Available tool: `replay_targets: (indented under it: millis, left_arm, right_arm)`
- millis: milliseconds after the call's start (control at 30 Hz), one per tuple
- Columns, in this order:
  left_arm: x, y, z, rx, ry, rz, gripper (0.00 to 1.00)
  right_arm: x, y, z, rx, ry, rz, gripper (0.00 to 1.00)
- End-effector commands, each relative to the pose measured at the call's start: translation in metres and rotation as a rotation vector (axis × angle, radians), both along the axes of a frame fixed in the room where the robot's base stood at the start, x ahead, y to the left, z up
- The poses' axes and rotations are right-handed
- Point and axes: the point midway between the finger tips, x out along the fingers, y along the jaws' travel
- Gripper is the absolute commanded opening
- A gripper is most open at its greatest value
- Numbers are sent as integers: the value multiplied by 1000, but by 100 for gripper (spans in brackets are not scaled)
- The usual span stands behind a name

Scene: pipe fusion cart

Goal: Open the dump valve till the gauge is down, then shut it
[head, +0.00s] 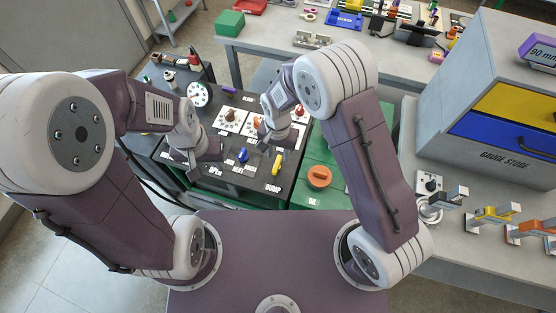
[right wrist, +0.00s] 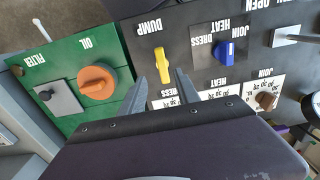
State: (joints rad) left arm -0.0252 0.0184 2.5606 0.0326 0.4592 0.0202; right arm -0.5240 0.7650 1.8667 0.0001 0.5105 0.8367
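The dump valve's yellow handle (head: 277,165) is on the black panel above the DUMP label in the head view. It also shows in the right wrist view (right wrist: 163,62), lying nearly in line with my fingers. My right gripper (right wrist: 160,78) is open, its two grey fingers apart on either side of the handle's near end; no contact is visible. In the head view its fingers are largely hidden by the wrist. A round white gauge (head: 198,94) stands at the panel's back left; its needle is too small to read. My left gripper (head: 190,160) is over the panel's left part, near the OPEN label; its finger gap is unclear.
A blue knob (head: 243,155) sits left of the yellow handle. An orange knob (head: 319,176) is on the green oil filter panel to the right. A grey bench with a gauge store cabinet (head: 500,155) stands at the right. A workbench (head: 270,42) is behind.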

Motion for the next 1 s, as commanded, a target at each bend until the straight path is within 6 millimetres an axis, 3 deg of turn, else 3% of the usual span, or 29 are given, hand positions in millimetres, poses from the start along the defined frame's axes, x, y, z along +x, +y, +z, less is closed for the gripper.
replay_targets:
  millis: [300, 667, 800, 1000]
  left_arm:
    - [0, 0, 9, 0, 0, 0, 36]
    - [0, 0, 9, 0, 0, 0, 36]
    - [0, 0, 9, 0, -1, 0, 36]
    - [0, 0, 9, 0, 0, 0, 36]
  right_arm:
    - [0, 0, -60, 0, 2, -1, 38]
    - [1, 0, -71, 2, -1, -1, 38]
    - [1, 0, -71, 2, -1, -1, 2]
    - [1, 0, -70, 2, -2, 1, 0]
